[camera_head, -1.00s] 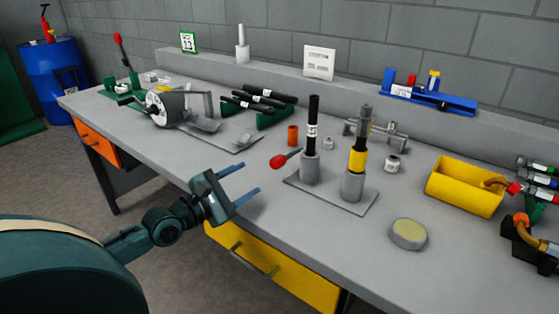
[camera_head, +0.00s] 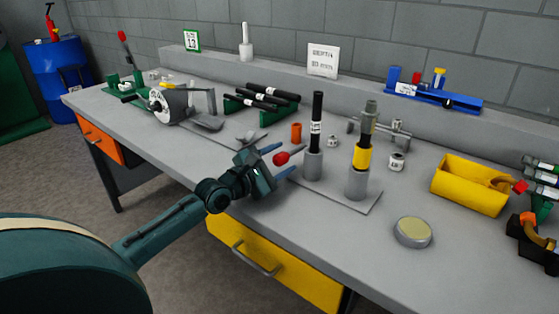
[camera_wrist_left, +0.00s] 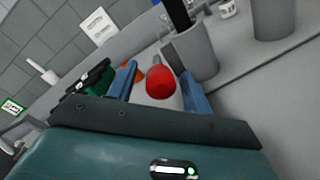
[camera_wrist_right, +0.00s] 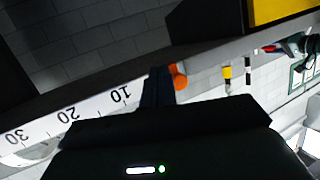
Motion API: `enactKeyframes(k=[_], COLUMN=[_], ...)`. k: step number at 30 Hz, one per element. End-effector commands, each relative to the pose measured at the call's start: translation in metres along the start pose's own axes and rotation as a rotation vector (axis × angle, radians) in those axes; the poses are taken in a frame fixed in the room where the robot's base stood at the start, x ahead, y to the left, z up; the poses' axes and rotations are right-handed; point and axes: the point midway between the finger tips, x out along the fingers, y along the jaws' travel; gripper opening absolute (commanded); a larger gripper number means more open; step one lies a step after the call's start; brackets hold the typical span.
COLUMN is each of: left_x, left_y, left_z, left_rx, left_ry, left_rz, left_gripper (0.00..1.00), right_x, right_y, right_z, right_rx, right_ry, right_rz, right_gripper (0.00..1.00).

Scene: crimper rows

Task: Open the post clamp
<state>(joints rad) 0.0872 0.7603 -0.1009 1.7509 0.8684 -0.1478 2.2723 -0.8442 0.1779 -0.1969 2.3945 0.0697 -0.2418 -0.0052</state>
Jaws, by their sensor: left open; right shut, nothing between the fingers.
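The post clamp stands on a grey base plate (camera_head: 333,192). It has a grey post holder (camera_head: 312,166) with a black rod (camera_head: 317,118) upright in it. Its lever ends in a red knob (camera_head: 281,158) that points left. My left gripper (camera_head: 281,161) is open, with its blue fingers on either side of the red knob and apart from it. In the left wrist view the red knob (camera_wrist_left: 160,82) sits between the two fingers. My right gripper (camera_wrist_right: 158,88) shows only in its own wrist view, shut and empty.
A second grey holder (camera_head: 357,184) with a yellow-banded rod stands to the right on the same plate. An orange cup (camera_head: 296,132) is behind the knob. A round pad (camera_head: 413,232) and a yellow bin (camera_head: 470,186) are further right. The bench front is clear.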

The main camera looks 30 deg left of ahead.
Motion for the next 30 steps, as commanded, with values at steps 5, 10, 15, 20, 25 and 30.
enactKeyframes(k=[5,10,15,20,25,30], left_x=[0.0,-0.0001,-0.0002,-0.0002,-0.0002,-0.0001], left_y=[-0.0001,0.0,0.0,-0.0002,-0.0003,-0.0001], left_z=[0.0,0.0,0.0,0.0,-0.0001,0.0001], left_rx=[0.0,0.0,0.0,0.0,0.0,0.0], left_ry=[0.0,0.0,0.0,0.0,0.0,0.0], left_rz=[0.0,0.0,0.0,0.0,0.0,-0.001], left_gripper=[0.5,0.37,0.23,0.1,0.0,0.0], right_x=[-0.0007,-0.0009,-0.0009,-0.0009,-0.0009,-0.001], right_y=[-0.0001,-0.0003,-0.0007,-0.0014,-0.0018,-0.002], right_z=[0.0,0.0005,0.0008,0.001,0.0012,0.0009], right_rx=[-0.001,-0.003,-0.003,-0.002,-0.001,0.0], right_ry=[-0.001,-0.004,-0.005,-0.006,-0.006,-0.007], right_rz=[-0.001,-0.003,-0.004,-0.006,-0.007,-0.007], right_gripper=[0.0,0.0,0.0,0.0,0.0,0.0])
